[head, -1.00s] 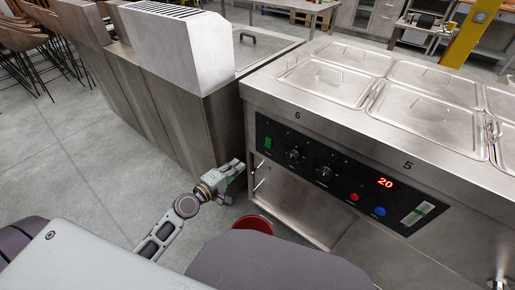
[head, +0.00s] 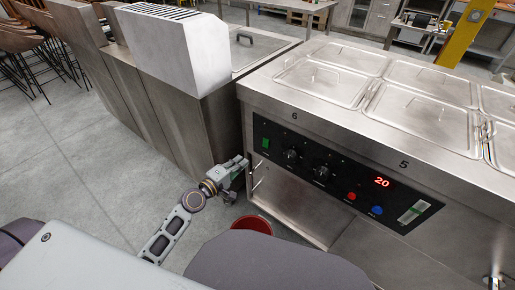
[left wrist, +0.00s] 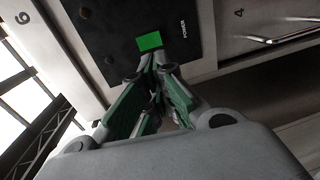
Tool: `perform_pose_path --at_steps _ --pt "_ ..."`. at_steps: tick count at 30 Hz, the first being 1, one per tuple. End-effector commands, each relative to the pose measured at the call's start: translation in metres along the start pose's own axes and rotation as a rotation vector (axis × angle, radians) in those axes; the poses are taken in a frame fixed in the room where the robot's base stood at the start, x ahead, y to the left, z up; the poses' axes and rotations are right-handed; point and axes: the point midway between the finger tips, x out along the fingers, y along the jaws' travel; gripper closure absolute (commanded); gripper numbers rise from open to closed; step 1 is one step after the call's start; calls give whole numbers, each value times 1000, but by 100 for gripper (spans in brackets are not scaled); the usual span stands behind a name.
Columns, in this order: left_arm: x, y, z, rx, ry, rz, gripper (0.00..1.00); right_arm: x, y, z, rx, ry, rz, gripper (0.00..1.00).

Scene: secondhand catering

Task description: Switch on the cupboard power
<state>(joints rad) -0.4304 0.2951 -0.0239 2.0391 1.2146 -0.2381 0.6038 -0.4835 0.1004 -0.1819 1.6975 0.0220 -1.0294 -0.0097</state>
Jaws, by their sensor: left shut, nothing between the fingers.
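The cupboard power switch (head: 265,144) is a green rectangle at the left end of the black control panel (head: 335,175) on the steel counter's front. In the left wrist view the green switch (left wrist: 149,41) has the word POWER beside it. My left gripper (head: 244,161) is shut and empty, just left of and below the switch in the head view. In the left wrist view its closed fingertips (left wrist: 153,62) are at the switch's lower edge; I cannot tell whether they touch it. My right gripper is not in view.
The panel also has black knobs (head: 321,172), a red button (head: 351,196), a blue button (head: 376,210) and a red display (head: 382,182) reading 20. A steel handle (left wrist: 285,36) juts out in the wrist view. A red bucket (head: 252,224) stands on the floor below.

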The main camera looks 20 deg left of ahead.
Motion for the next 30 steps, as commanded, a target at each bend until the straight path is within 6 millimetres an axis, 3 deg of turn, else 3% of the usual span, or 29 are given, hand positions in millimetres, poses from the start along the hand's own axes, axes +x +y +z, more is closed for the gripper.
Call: perform_pose_path --at_steps 17,30 --pt "46 1 0 0 -1 1 100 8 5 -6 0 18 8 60" --pt "82 0 0 1 0 1 100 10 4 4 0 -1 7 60"
